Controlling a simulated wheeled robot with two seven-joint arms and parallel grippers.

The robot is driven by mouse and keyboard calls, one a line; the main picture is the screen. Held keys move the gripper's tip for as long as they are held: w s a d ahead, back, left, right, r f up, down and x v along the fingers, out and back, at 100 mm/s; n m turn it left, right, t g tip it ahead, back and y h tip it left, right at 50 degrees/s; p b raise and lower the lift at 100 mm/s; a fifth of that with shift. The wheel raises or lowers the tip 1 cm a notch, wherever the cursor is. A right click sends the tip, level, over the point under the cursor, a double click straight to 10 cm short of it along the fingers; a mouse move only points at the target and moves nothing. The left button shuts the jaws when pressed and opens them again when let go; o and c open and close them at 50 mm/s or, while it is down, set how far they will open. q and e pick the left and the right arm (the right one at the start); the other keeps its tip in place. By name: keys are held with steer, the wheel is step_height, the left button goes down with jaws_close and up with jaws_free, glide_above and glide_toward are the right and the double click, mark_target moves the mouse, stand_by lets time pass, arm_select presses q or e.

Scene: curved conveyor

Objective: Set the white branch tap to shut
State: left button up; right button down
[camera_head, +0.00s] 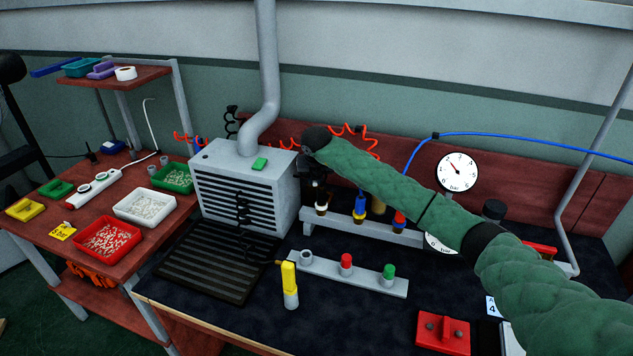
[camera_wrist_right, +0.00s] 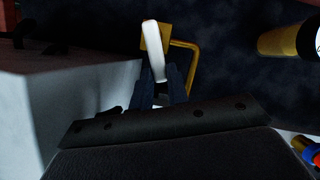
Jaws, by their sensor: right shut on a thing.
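The white tap's lever (camera_wrist_right: 152,45) stands upright in the right wrist view, its lower end between my right gripper's dark fingers (camera_wrist_right: 160,88). My right gripper is shut on this lever. In the head view my right gripper (camera_head: 315,181) is a dark shape beside the grey vented box, at the left end of the grey branch rail (camera_head: 340,222). A tap body with a white band (camera_head: 321,203) shows just below it; its lever is hidden there. The blue tap (camera_head: 359,213) and red tap (camera_head: 398,220) stand further right on the rail. My left gripper is out of view.
The grey vented box (camera_head: 245,190) stands close left of the right gripper. A dial gauge (camera_head: 457,172) is behind my right arm. In front are a strip with red and green knobs (camera_head: 345,272) and a yellow-handled item (camera_head: 289,283). Dark bench top lies clear between.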

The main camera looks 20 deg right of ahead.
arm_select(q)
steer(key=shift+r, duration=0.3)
arm_select(e)
steer(key=shift+r, duration=0.1)
steer(key=c, duration=1.4)
jaws_free()
steer(key=shift+o, duration=0.2)
